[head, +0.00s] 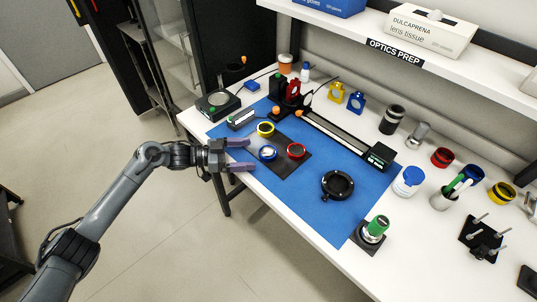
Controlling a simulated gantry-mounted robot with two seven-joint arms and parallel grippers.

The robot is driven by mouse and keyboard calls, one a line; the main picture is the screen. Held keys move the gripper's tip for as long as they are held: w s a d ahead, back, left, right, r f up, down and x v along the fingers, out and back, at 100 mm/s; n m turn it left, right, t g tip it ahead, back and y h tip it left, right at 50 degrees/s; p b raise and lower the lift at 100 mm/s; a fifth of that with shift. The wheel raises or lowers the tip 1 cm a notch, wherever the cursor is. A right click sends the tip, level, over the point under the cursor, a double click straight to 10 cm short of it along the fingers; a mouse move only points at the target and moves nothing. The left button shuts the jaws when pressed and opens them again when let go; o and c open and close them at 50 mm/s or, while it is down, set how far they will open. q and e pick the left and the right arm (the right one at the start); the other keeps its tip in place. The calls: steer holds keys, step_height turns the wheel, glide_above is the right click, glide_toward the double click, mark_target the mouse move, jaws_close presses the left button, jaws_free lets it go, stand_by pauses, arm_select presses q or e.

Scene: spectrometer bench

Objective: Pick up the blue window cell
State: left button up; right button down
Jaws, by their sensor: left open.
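The blue window cell (267,153) is a small blue ring with a pale centre. It sits at the left part of a dark plate (287,174) on the blue mat, with a yellow ring cell (265,129) above it and a red ring cell (296,151) to its right. My left gripper (240,156) comes in from the left at the mat's edge. Its two purple fingers are spread, open and empty, and point at the blue cell with a small gap between. My right gripper is not in view.
The blue mat (335,160) also holds a black round mount (337,185) and a long rail (333,138) behind the cells. A green-topped post (376,228) stands at the front right. A shelf (470,68) overhangs the back. The mat's front middle is clear.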

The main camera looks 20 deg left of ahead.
mark_target(260, 153)
arm_select(q)
steer(key=shift+b+x, duration=0.5)
steer(key=shift+x, duration=2.2)
steer(key=shift+c, duration=0.4)
